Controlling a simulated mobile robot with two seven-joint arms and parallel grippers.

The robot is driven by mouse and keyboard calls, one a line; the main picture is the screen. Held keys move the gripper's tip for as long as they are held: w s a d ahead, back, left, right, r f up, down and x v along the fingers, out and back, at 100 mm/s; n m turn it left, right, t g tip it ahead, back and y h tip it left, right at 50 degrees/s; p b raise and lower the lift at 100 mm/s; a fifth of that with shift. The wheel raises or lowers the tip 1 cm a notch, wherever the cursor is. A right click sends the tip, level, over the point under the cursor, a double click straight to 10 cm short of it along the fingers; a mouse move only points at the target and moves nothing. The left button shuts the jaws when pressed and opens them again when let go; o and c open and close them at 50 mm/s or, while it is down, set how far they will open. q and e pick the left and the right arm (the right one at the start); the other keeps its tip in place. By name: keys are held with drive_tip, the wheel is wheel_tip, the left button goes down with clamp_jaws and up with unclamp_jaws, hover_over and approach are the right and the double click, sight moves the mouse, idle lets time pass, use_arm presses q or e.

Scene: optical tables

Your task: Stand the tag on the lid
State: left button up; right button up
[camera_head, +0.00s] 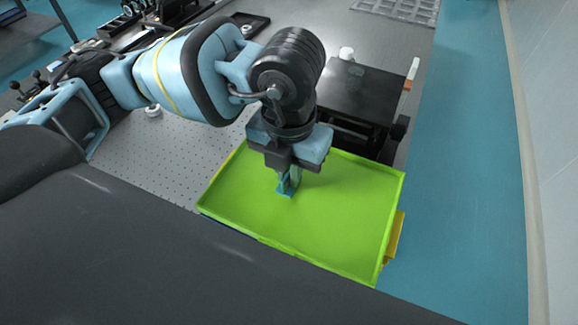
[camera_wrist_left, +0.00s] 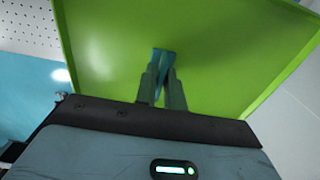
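The lid (camera_head: 335,225) is a bright green tray-like sheet with a raised rim; it also fills much of the left wrist view (camera_wrist_left: 230,45). The tag (camera_head: 285,192) is a small blue piece at the fingertips of my left gripper (camera_head: 289,180), over the left-middle part of the lid. In the left wrist view the tag (camera_wrist_left: 160,58) shows between and beyond the fingers of the gripper (camera_wrist_left: 163,82), which are close together on it. The tag's lower end is at or just above the lid; I cannot tell if it touches. My right gripper is not in view.
A black platform device (camera_head: 352,92) stands just behind the lid, with a white cylinder (camera_head: 346,53) near it. The perforated grey optical table (camera_head: 185,150) lies to the left. A yellow part (camera_head: 395,236) juts out at the lid's right edge. Blue floor (camera_head: 460,150) is clear on the right.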

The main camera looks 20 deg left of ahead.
use_arm(q)
drive_tip(key=shift+o, duration=1.4)
drive_tip(key=shift+r, duration=0.1)
wheel_tip(320, 180, up, 12)
drive_tip(key=p, duration=0.1)
